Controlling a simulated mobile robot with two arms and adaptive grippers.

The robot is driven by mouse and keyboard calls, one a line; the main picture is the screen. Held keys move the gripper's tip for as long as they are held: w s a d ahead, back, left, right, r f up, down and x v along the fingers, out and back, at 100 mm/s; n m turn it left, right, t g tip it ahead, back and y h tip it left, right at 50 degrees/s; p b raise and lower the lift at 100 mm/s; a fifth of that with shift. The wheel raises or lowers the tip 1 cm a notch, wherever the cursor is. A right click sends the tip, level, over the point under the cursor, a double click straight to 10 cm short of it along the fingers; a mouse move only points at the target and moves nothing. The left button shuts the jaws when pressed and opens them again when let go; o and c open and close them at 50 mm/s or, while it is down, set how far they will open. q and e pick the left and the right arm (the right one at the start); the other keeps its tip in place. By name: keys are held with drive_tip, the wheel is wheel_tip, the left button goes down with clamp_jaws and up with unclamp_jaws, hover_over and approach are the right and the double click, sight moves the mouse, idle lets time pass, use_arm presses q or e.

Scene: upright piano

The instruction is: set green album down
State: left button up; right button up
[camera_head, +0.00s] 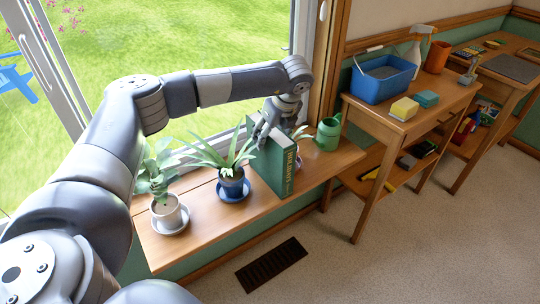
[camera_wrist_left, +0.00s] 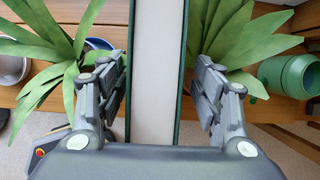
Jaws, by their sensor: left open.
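The green album (camera_head: 276,162) stands upright on the wooden windowsill shelf (camera_head: 215,215), its lettered spine facing the room. In the left wrist view the album (camera_wrist_left: 156,70) runs between the fingers with its pale page edges toward the camera. My left gripper (camera_head: 275,122) is open at the top of the album. In the left wrist view the left gripper's fingers (camera_wrist_left: 160,85) lie one on each side of the album, with visible gaps. My right gripper does not show in either view.
Left of the album stand a plant in a blue pot (camera_head: 233,183) and a plant in a white pot (camera_head: 168,212). Right of it are a partly hidden plant (camera_head: 300,133) and a green watering can (camera_head: 328,134). A side table (camera_head: 400,122) holds a blue bucket (camera_head: 382,79).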

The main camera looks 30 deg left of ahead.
use_arm(q)
drive_tip(key=x, duration=0.4)
drive_tip(key=shift+s+a+f, duration=0.1)
drive_tip(key=shift+s, duration=0.1)
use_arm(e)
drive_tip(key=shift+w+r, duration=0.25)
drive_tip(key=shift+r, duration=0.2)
use_arm(q)
drive_tip(key=shift+f, duration=0.1)
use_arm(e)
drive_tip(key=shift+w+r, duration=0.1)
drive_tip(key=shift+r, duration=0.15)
use_arm(q)
drive_tip(key=shift+f, duration=0.1)
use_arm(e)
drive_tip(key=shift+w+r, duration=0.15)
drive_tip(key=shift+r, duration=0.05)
use_arm(q)
drive_tip(key=shift+b, duration=0.3)
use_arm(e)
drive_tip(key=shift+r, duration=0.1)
use_arm(q)
clamp_jaws()
